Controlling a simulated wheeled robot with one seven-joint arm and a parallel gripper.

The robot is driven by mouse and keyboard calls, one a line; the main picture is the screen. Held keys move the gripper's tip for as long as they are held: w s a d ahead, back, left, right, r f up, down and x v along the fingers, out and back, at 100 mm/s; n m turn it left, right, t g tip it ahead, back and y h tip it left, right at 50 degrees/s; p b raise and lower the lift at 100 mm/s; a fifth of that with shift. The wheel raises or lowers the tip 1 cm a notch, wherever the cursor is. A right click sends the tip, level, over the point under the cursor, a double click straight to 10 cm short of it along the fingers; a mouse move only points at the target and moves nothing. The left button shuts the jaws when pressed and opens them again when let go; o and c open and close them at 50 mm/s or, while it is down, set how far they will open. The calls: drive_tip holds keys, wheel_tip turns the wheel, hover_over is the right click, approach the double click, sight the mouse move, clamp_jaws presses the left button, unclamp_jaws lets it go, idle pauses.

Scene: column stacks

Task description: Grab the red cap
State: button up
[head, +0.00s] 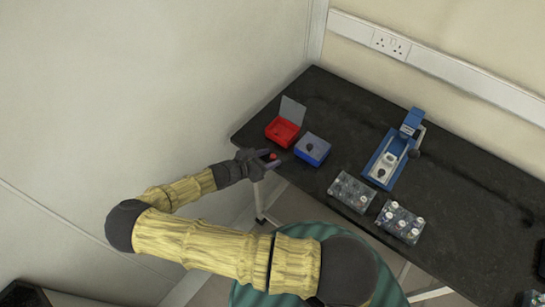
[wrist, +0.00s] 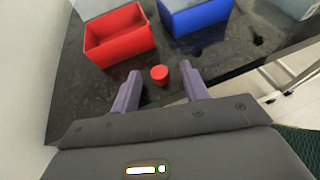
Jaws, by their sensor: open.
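The red cap (wrist: 159,75) stands on the dark bench top near its front edge, just ahead of my fingertips in the wrist view. In the head view the cap (head: 272,156) shows as a small red spot at the end of my gripper (head: 267,160). In the wrist view my gripper (wrist: 160,88) is open and empty, with a purple-grey finger to each side of the cap's line. The fingertips look short of the cap, and I see no contact.
An open red box (head: 282,131) and a blue box (head: 312,149) stand behind the cap. Two clear racks (head: 352,191) (head: 400,222), the right one with several capped vials, and a blue device (head: 393,152) stand further right. The dark bench (head: 460,185) has bare room beyond.

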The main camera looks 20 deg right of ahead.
clamp_jaws()
drive_tip(key=shift+r, duration=0.1)
idle(0.3)
wheel_tip(320, 180, up, 10)
drive_tip(key=b, duration=0.1)
idle(0.4)
idle(0.4)
